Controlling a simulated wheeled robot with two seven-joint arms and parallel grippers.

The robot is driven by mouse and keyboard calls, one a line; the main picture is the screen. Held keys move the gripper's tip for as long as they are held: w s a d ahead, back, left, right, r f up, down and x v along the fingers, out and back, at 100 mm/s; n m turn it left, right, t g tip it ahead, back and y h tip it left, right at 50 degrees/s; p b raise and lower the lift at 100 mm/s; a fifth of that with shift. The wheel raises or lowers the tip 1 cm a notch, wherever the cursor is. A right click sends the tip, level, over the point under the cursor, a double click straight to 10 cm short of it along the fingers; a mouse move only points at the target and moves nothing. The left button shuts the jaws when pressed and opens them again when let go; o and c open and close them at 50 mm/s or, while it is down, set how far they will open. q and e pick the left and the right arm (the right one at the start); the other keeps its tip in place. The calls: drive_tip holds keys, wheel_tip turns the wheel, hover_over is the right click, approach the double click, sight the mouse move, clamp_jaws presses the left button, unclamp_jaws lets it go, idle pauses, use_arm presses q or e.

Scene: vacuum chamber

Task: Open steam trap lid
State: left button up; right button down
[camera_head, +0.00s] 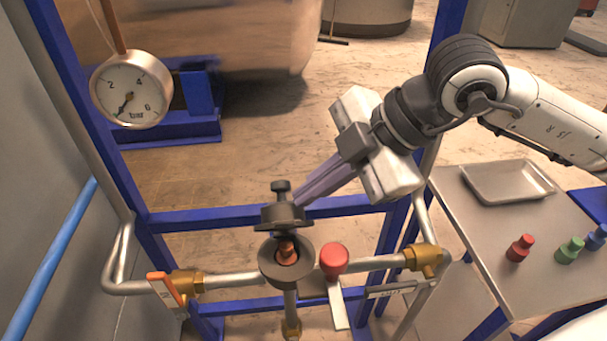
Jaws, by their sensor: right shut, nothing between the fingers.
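The steam trap body (286,270) is a dark round cup on the metal pipe, low in the middle of the head view. Its dark lid (283,217), with a knob (281,187) on top, stands at the cup's far rim. The cup's mouth is uncovered at the front, and a copper-coloured piece (287,252) shows inside. My right gripper (302,203) reaches down from the upper right, its long fingers shut with nothing between them. The fingertips are at the lid's right side; I cannot tell whether they touch it. My left gripper is not in view.
A red knob (333,259) and an orange-handled valve (164,290) sit on the pipe. A pressure gauge (131,90) hangs on the blue frame (345,205). At right, a table (475,238) carries a metal tray (508,181) and red, green and blue pieces.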

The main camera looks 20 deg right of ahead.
sight(289, 186)
drive_tip(key=shift+w+a+r, duration=0.1)
drive_tip(key=shift+w+a, duration=0.1)
drive_tip(key=shift+w, duration=0.8)
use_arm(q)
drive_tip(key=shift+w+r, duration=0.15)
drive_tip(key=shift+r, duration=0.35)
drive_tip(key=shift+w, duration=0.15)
use_arm(e)
drive_tip(key=shift+w, duration=0.15)
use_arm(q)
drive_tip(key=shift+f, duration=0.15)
use_arm(e)
drive_tip(key=shift+w+d, duration=0.1)
drive_tip(key=shift+w, duration=0.15)
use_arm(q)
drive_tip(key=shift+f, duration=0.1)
use_arm(e)
drive_tip(key=shift+w+d, duration=0.1)
drive_tip(key=shift+w, duration=0.15)
